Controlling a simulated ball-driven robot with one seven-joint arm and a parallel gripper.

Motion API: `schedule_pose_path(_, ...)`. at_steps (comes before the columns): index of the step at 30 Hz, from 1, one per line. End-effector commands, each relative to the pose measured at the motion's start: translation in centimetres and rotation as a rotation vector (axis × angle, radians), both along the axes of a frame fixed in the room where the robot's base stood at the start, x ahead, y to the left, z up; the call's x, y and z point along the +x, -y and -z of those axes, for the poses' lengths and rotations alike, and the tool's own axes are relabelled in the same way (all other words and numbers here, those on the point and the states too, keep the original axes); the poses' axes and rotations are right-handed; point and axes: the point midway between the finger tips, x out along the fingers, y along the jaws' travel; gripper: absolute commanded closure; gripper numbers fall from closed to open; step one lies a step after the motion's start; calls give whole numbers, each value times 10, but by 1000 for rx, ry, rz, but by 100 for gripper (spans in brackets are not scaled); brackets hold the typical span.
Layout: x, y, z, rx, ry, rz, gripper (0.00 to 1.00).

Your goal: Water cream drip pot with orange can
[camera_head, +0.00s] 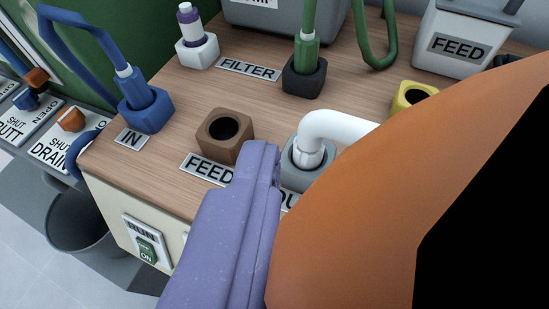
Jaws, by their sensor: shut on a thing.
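A purple finger of my gripper (262,165) reaches up from the lower middle. A large orange body, taken as the orange can (370,190), lies right against it and fills the lower right, very close to the camera. My gripper is shut on it. Its right part shows as black, and its full shape runs out of the frame. The other finger is hidden. No cream drip pot is in view.
Beyond is a wood-topped unit (165,120) with a blue hose socket (143,112), an empty brown socket (224,140), a white bent pipe (335,124) and a green hose (307,40). A grey FEED box (460,30) stands back right. A grey bin (78,220) stands left.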

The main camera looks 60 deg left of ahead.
Motion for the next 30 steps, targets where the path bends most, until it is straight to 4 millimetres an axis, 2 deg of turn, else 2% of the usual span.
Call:
schedule_pose_path(5,-2,-1,14,10,-19,-14,100)
schedule_pose_path(11,-5,-2,40,30,-63,-14,100)
schedule_pose_path(15,-7,-3,33,61,-128,-13,100)
schedule_pose_path(30,-10,-5,38,99,-214,-13,100)
